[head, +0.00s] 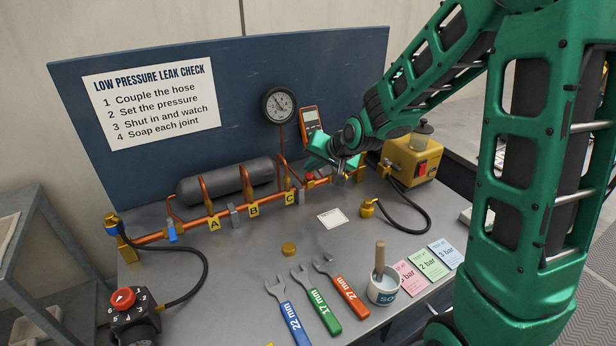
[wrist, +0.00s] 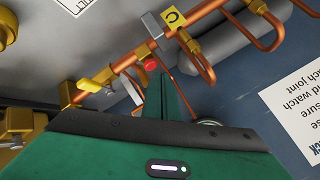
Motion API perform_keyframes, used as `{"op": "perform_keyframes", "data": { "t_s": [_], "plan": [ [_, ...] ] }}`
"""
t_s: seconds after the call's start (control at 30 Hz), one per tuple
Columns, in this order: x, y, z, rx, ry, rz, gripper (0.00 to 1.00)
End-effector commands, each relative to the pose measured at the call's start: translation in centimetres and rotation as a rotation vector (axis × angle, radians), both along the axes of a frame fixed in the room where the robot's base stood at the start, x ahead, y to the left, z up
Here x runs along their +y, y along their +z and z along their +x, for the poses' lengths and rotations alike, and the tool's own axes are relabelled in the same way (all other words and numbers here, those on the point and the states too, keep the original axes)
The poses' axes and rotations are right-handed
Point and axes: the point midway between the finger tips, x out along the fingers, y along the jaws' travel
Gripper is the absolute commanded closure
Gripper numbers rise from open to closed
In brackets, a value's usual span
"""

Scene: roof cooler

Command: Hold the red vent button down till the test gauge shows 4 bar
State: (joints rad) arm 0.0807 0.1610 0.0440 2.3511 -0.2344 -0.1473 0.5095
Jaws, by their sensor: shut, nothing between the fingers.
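The red vent button (head: 310,177) sits on the copper pipe line, right of label C. It also shows in the wrist view (wrist: 151,64), just beyond my fingertips. My gripper (head: 312,168) is shut and empty, with its tips right at the button; in the wrist view the closed tips (wrist: 152,77) overlap its lower edge. I cannot tell whether they touch it or press it in. The round test gauge (head: 279,106) stands on a thin riser in front of the blue board; its needle is too small to read.
Copper pipes with labels A, B and C (head: 289,198) run beside my gripper, before a grey cylinder (head: 226,181). A yellow pump unit (head: 408,159) stands at right. Wrenches (head: 317,301), a soap pot (head: 383,291) and bar cards (head: 430,263) lie in front.

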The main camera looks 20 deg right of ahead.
Motion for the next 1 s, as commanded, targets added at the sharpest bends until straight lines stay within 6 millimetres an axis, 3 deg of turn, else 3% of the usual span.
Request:
{"op": "perform_keyframes", "data": {
  "t_s": [0.37,1.0],
  "plan": [
    [0.0,0.4,0.1,-0.002,0.000,-0.001,1.00],
    [0.0,5.2,0.1,-0.004,0.000,0.000,1.00]
  ]
}}
